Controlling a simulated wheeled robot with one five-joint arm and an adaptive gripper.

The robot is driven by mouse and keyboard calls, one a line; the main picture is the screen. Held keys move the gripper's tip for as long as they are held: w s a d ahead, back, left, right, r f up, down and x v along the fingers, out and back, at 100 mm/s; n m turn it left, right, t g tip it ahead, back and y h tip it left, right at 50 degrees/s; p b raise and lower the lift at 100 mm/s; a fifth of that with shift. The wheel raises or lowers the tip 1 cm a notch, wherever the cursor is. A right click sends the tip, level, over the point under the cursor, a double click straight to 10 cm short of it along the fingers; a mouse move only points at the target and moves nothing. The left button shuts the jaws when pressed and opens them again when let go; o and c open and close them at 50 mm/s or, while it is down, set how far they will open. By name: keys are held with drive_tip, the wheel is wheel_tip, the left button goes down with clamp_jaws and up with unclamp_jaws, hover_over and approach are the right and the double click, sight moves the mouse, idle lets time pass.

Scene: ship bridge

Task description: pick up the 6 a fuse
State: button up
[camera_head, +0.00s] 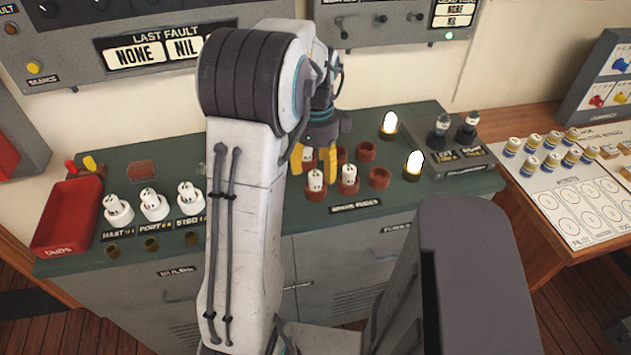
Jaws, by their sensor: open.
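My gripper (314,162), with yellow fingertips, is open and points down over the spare-fuse area of the green cabinet top. Two white fuses stand upright in reddish-brown round holders just at the fingers: a left one (315,181) and a right one (349,175). Another white fuse (307,154) shows partly between the fingers, behind the left one. The markings on these fuses are too small to read, so I cannot tell which is the 6 A one. I cannot tell whether the fingers touch any fuse.
Empty brown holders (379,178) and two lit bulbs (389,123) lie right of the gripper. A side table (560,200) with several small pieces is at right.

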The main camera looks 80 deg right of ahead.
sight(316, 174)
drive_tip(key=shift+f, duration=1.95)
clamp_jaws()
